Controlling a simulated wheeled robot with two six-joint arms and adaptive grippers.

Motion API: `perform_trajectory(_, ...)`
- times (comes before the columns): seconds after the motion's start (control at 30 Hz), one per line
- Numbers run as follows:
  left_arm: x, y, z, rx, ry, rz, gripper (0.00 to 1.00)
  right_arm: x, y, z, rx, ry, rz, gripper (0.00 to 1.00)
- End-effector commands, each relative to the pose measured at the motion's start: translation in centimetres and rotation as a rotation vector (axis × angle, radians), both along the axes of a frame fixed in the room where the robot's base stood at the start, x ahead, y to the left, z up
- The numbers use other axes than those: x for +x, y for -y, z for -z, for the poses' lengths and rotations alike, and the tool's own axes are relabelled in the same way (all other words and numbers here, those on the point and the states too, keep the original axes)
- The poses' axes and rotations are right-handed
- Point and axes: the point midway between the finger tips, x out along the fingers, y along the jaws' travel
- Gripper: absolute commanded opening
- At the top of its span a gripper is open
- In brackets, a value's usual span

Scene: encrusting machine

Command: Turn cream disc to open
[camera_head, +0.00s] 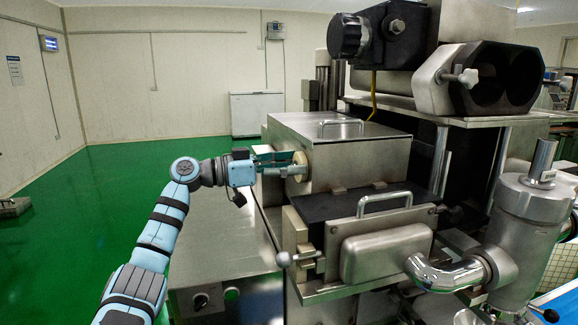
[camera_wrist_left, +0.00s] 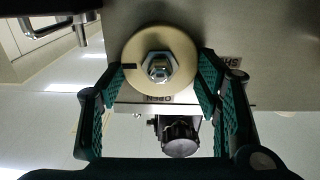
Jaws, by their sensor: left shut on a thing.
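The cream disc (camera_wrist_left: 132,76) is a round knob with a metal hex nut at its centre, on the metal side of the machine in the left wrist view. A dark mark shows on its left edge. An "OPEN" label (camera_wrist_left: 158,99) sits beside it, and a partly hidden label (camera_wrist_left: 229,62) is to its right. My left gripper (camera_wrist_left: 166,82) has its green fingers on both sides of the disc, shut on it. In the head view the disc (camera_head: 299,167) shows edge-on at the box's left side, with my left gripper (camera_head: 283,163) at it. My right gripper is not in view.
The steel machine box (camera_head: 340,130) has a handle on top. A lever with a ball knob (camera_head: 284,259) stands below the disc. A steel cabinet (camera_head: 215,230) lies under my left arm. Green floor (camera_head: 110,180) is open at the left.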

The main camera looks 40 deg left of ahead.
Motion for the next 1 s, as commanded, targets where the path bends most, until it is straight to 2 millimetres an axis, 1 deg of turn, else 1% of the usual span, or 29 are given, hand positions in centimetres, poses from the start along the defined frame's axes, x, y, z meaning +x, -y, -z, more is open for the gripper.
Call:
perform_trajectory(0.17, 0.0, 0.0, 0.0, -0.068, -0.049, 0.0, 0.3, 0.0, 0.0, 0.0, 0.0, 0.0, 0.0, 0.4)
perform_trajectory(0.37, 0.1, -0.1, 0.0, -0.193, -0.135, 0.0, 0.3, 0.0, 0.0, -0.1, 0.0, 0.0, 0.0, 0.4)
perform_trajectory(1.0, 0.3, -0.4, 0.3, -0.692, -0.483, 0.001, 0.3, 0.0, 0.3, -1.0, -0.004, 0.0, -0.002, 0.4)
